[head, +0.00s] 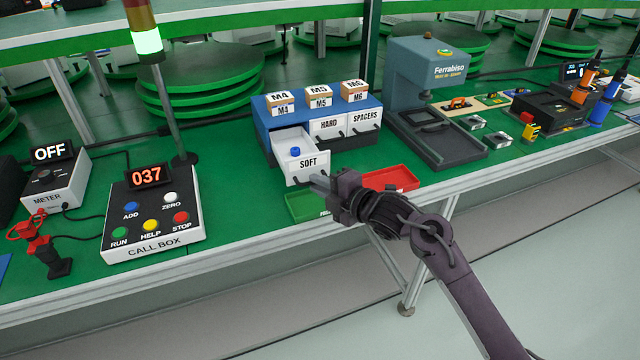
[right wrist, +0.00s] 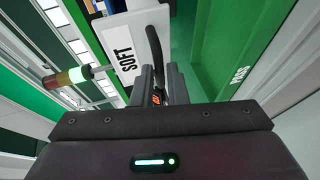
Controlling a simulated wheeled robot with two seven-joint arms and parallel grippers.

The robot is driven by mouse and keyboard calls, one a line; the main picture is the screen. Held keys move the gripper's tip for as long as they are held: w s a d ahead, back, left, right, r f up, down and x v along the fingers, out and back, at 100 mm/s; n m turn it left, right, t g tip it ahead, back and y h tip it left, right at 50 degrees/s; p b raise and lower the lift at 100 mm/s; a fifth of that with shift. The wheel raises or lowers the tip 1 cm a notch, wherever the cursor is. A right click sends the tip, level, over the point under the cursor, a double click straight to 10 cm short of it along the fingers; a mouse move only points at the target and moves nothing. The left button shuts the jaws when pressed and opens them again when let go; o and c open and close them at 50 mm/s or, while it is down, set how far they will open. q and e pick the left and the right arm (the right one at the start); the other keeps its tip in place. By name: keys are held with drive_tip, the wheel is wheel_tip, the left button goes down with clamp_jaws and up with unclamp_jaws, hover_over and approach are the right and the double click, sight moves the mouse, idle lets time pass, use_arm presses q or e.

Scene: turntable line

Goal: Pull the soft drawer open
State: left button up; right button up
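The soft drawer (head: 303,168) is white, labelled SOFT, and stands pulled out of the blue cabinet (head: 262,125). A small blue item (head: 295,152) lies inside it. My right gripper (head: 318,183) is at the drawer's front, by its handle. In the right wrist view the drawer front (right wrist: 118,40) is close, and its dark curved handle (right wrist: 155,45) runs down between the fingers of my right gripper (right wrist: 162,85), which look closed around it. The handle is mostly hidden by the gripper in the head view. My left gripper is not in view.
The HARD (head: 328,128) and SPACERS (head: 364,118) drawers are shut. A green tray (head: 305,207) and a red tray (head: 398,177) lie in front of the cabinet, near the table edge. A call box (head: 155,215) stands left, a grey press (head: 425,75) right.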

drive_tip(key=o, duration=0.3)
drive_tip(key=shift+s+d, duration=0.1)
drive_tip(key=v, duration=0.7)
drive_tip(key=shift+s+d, duration=0.2)
drive_tip(key=shift+s, duration=0.05)
